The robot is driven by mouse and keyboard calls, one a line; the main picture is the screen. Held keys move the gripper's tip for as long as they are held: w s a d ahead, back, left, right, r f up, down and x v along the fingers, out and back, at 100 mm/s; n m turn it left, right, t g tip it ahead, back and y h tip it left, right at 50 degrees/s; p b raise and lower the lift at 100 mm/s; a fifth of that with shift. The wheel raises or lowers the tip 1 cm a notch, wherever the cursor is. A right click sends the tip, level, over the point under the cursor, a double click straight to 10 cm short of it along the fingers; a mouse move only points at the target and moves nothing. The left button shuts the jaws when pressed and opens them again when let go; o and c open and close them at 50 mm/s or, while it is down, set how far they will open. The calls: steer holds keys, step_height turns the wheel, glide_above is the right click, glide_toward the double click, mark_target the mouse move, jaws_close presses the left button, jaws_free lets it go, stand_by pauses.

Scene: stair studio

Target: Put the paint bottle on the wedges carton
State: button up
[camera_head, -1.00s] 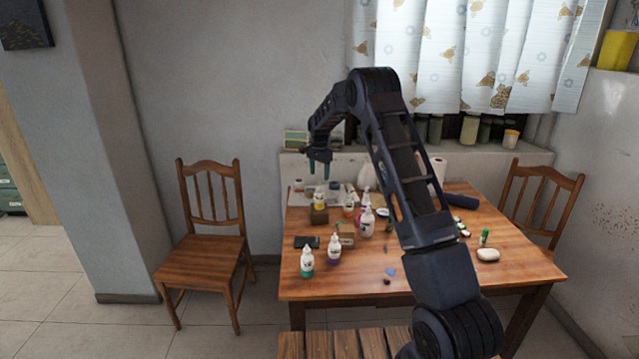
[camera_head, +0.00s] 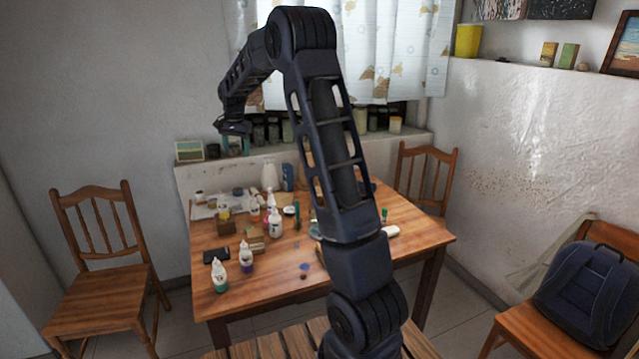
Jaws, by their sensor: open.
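Several paint bottles stand upright on the wooden table. A white bottle with green paint (camera_head: 219,278) and one with purple paint (camera_head: 246,259) are near its front left edge. A larger white bottle (camera_head: 276,226) stands behind them. A small brown carton (camera_head: 226,228) has a yellow-labelled item (camera_head: 224,214) on or just behind it. Another small carton (camera_head: 257,243) lies to its right. I cannot read which one is the wedges carton or which bottle is meant. My gripper (camera_head: 234,146) is open and empty, high above the back left of the table. My arm hides part of the table.
The wooden table (camera_head: 190,262) also holds a dark flat object (camera_head: 215,256) and more painting things. Chairs stand left (camera_head: 100,262) and behind right (camera_head: 425,175). A backpack (camera_head: 585,290) rests on a chair at right. A windowsill with jars runs behind the table.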

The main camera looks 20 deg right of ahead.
steer(key=s+d+r+n+t, duration=0.1)
steer(key=s+d+r, duration=0.2)
steer(key=s, duration=0.5)
steer(key=s+d+r+n, duration=0.1)
steer(key=s+d+r, duration=0.25)
steer(key=s, duration=0.45)
steer(key=s+d+r+n+t, duration=0.1)
steer(key=s+d+r, duration=0.25)
steer(key=s, duration=0.45)
steer(key=s+d+f+n, duration=0.2)
steer(key=s, duration=0.9)
steer(key=s+d+f+n+t, duration=0.1)
steer(key=s+f, duration=0.2)
steer(key=s, duration=0.9)
steer(key=shift+d+n, duration=0.4)
